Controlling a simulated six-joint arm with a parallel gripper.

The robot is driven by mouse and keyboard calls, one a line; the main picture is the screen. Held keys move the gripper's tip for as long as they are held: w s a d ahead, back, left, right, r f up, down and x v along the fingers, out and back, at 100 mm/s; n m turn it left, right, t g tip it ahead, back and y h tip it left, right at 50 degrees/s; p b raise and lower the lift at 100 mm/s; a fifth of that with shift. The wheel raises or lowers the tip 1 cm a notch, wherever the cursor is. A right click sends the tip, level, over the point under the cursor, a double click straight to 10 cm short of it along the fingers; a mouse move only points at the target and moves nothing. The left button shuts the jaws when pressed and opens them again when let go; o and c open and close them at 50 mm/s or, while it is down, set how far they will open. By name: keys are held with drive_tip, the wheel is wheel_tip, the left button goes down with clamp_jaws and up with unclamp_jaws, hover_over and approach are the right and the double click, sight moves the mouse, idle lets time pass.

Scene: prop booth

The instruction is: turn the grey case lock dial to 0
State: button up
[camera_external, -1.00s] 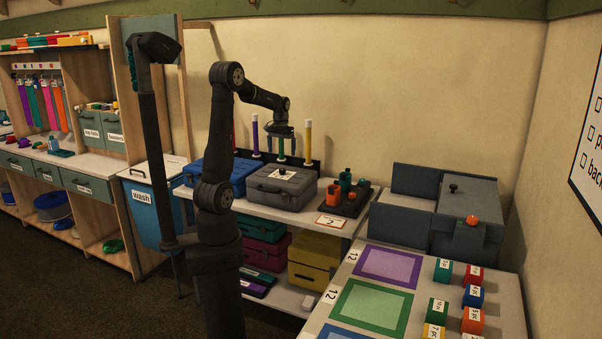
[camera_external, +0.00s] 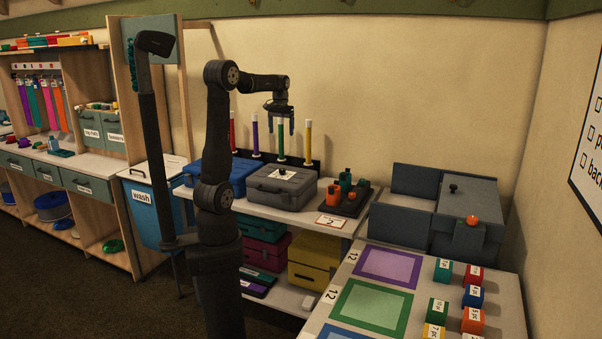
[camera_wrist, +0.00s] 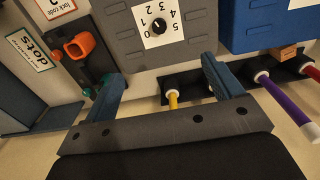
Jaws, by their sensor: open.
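The grey case (camera_external: 281,187) sits shut on the shelf top, with a dark dial knob on its lid. In the wrist view the grey case (camera_wrist: 125,38) is at the top centre. My gripper (camera_external: 280,124) is open and empty, raised well above the case and apart from the dial. In the wrist view my gripper's (camera_wrist: 163,70) two blue-grey fingers are spread, with the dial beyond them.
A blue case (camera_external: 222,175) stands left of the grey one. Upright coloured rods, including a purple one (camera_external: 255,135), stand behind. A dark tray (camera_external: 352,203) with orange and green items is to the right. A number card (camera_external: 331,221) lies at the shelf's front.

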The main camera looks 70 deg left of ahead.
sight(282, 169)
drive_tip(key=c, duration=0.6)
wheel_tip(282, 169, down, 19)
drive_tip(key=m, duration=0.9)
drive_tip(key=shift+w+d+r, duration=0.1)
drive_tip(key=c, duration=1)
